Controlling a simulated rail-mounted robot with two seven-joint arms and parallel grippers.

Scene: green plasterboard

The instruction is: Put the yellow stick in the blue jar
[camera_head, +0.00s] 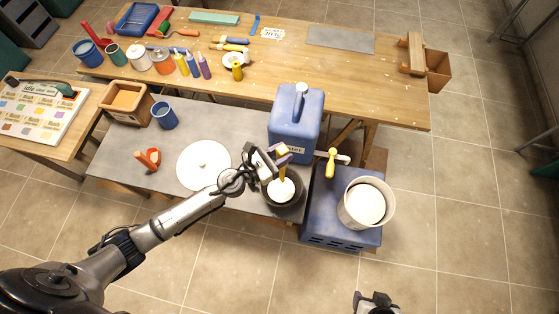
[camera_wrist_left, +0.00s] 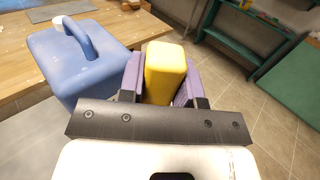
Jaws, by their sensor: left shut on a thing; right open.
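My left gripper (camera_head: 277,156) is shut on the yellow stick (camera_head: 282,171), held between its purple fingers. In the left wrist view the yellow stick (camera_wrist_left: 165,72) fills the gap between the fingers. Its lower end is over or in a dark bowl (camera_head: 297,206) with white contents; I cannot tell whether it touches them. A small blue jar (camera_head: 164,117) stands on the grey table to the left, apart from the gripper, beside a wooden box. A second blue pot (camera_head: 89,54) stands on the back bench. My right gripper (camera_head: 377,300) is open and empty at the bottom edge.
A large blue container (camera_head: 293,127) with a handle stands just behind the left gripper. A white disc (camera_head: 202,164) and an orange item (camera_head: 148,159) lie between gripper and small blue jar. A bucket (camera_head: 350,212) and yellow-handled tool (camera_head: 331,162) are on the blue crate (camera_head: 320,222).

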